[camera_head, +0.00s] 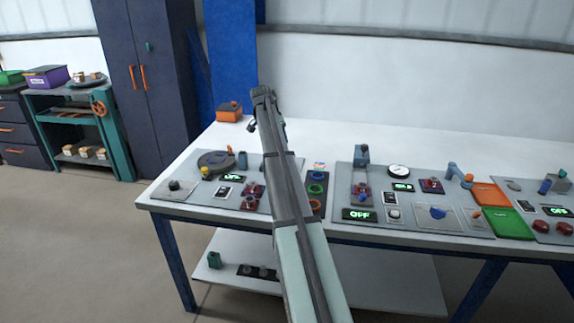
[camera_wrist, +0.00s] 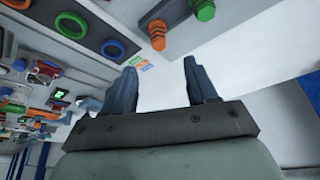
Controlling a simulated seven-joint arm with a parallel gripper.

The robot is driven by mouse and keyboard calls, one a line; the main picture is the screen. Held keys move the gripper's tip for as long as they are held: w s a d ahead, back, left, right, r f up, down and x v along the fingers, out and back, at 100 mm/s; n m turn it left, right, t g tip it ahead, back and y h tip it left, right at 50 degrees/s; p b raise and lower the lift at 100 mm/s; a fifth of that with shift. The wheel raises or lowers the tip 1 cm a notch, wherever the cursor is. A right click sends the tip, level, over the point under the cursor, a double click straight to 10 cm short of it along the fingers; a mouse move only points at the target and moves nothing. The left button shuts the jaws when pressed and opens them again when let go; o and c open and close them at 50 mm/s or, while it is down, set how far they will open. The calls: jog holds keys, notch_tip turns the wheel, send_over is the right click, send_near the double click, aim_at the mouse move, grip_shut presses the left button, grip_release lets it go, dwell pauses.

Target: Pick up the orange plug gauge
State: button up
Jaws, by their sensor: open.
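An orange ridged piece (camera_wrist: 157,34), which looks like the orange plug gauge, shows at the top of the wrist view, on a grey surface near the ring panel. A green piece (camera_wrist: 204,10) of similar kind is to its right, cut by the top edge. My gripper (camera_wrist: 158,63) is open, with nothing visible between its two fingers. In the picture the orange piece is above the fingertips and apart from them. In the head view my arm crosses the table and I cannot make out this orange piece for certain.
A dark ring panel with an orange ring (camera_wrist: 71,25) and a blue ring (camera_wrist: 113,49) lies beside the orange piece. Control panels (camera_head: 415,215) with switches and displays cover the table's front. An orange box (camera_head: 229,112) stands at the back left. The back right of the white tabletop (camera_head: 480,150) is clear.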

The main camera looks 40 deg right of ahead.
jog(key=x, duration=1.3)
jog(key=shift+s+d+f, duration=0.1)
jog(key=shift+d+f, duration=0.2)
jog(key=shift+c, duration=0.2)
jog(key=c, duration=1)
jog(key=shift+o, duration=0.2)
